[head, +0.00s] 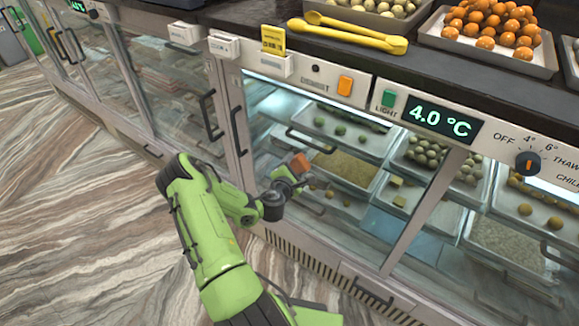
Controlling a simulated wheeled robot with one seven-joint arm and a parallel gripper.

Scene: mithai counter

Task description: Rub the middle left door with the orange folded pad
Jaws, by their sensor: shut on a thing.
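My gripper (287,176) is shut on the orange folded pad (300,163). The pad sticks out between the fingertips at the far end of my green arm. The pad is in front of a glass door (265,106) with a dark vertical handle (238,131) near its left edge. This looks like the middle left door, but no label shows it. My arm hides part of the door's lower left. I cannot tell whether the pad touches the glass.
A glass door (165,75) with its own dark handle (209,115) stands to the left. The countertop holds yellow tongs (355,32) and trays of sweets (488,52). Below it are an orange button (345,85) and a knob (528,162). Marbled floor (85,190) is open at left.

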